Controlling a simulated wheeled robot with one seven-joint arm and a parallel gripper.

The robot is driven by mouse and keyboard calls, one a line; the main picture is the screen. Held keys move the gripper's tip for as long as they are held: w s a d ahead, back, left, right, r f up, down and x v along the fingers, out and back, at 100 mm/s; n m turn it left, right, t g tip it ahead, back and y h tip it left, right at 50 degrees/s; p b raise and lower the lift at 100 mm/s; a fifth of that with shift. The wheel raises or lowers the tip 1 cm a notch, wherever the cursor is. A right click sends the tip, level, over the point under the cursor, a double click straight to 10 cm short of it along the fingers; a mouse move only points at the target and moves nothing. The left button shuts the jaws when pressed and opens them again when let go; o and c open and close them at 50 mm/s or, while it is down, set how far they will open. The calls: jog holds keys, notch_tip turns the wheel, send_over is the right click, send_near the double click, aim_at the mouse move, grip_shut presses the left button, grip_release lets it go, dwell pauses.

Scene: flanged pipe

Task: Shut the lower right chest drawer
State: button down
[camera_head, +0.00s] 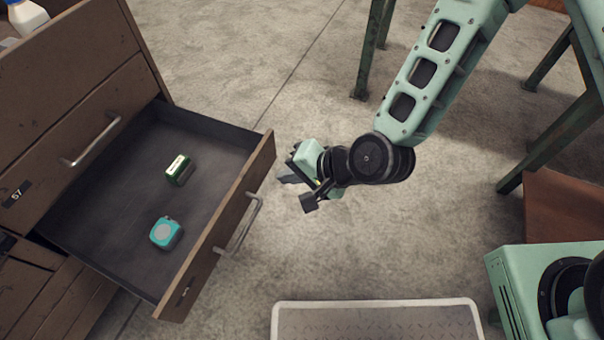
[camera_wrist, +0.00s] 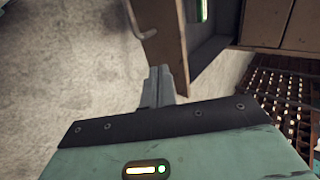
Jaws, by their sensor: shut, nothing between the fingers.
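The lower right chest drawer (camera_head: 225,232) is pulled well out of the brown chest (camera_head: 75,85) at the left in the head view. A metal bar handle (camera_head: 241,226) is on its front. My gripper (camera_head: 284,180) is to the right of the drawer front, near its far end, apart from it as far as I can see. In the wrist view my gripper's fingers (camera_wrist: 159,80) are together and empty. The drawer front (camera_wrist: 163,40) and the handle (camera_wrist: 140,22) show just beyond them. A green box (camera_head: 179,170) and a teal tape measure (camera_head: 166,233) lie inside the drawer.
A drawer above with a handle (camera_head: 92,142) is shut. A white bottle (camera_head: 27,16) stands on the chest top. Green table legs (camera_head: 373,45) stand at the back and right. A grey plate-topped platform (camera_head: 375,320) is at the bottom. The floor right of the drawer is clear.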

aim_at(248, 174)
jog(key=a+f, duration=0.1)
jog(key=a, duration=0.1)
jog(key=w+a+f+b, duration=0.2)
jog(key=a, duration=0.1)
jog(key=shift+w+a, duration=0.15)
jog(key=shift+a, duration=0.2)
jog(key=shift+w+a+r, duration=0.1)
jog(key=shift+w+a, duration=0.1)
jog(key=shift+a, duration=0.25)
